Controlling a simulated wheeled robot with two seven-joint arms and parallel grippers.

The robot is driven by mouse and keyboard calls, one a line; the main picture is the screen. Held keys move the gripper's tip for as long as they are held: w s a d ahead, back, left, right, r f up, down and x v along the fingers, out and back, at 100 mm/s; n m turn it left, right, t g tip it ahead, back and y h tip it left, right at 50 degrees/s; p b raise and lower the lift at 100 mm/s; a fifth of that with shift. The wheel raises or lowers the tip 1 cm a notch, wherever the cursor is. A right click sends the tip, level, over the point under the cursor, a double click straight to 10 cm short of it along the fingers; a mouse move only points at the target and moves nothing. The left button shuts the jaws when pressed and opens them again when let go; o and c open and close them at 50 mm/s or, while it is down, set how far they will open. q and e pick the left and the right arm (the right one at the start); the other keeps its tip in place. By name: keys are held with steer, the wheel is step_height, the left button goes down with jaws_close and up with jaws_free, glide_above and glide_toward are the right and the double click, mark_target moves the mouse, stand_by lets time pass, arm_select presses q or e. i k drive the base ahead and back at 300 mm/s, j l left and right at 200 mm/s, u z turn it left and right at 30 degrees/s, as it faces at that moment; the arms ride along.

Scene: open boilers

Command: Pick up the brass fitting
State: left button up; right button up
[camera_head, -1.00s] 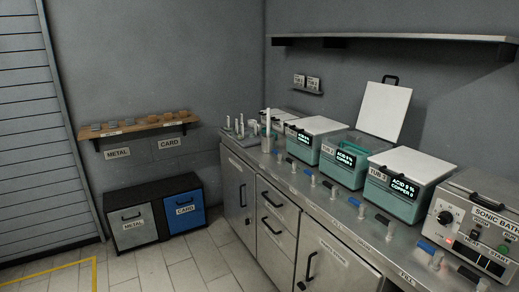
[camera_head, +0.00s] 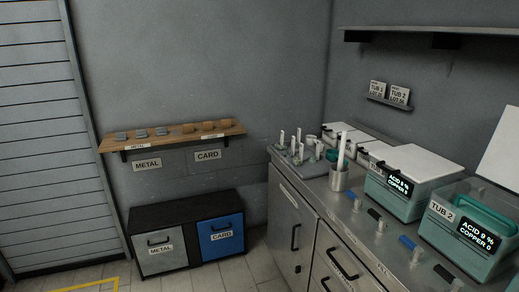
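I cannot make out a brass fitting anywhere in the head view. Small grey pieces (camera_head: 141,133) sit on the left part of the wooden wall shelf (camera_head: 110,144), above a METAL sign. Small brown pieces (camera_head: 190,129) sit on its right part, above a CARD sign. None of them can be told as brass. Neither of my grippers shows in this view.
A steel counter (camera_head: 335,206) runs along the right. It carries a metal cup (camera_head: 339,179), a rack of white sticks (camera_head: 299,149), TUB 2 (camera_head: 470,238) and other teal tubs. METAL (camera_head: 161,249) and CARD (camera_head: 221,235) bins stand below the shelf. The floor at front left is clear.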

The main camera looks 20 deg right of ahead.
mark_target(297, 161)
steer(key=i+j+z, duration=0.1)
steer(key=i, duration=1.2)
steer(key=i+z, duration=0.5)
steer(key=i+j+z, duration=0.1)
steer(key=i+z, duration=0.15)
steer(key=z, duration=0.2)
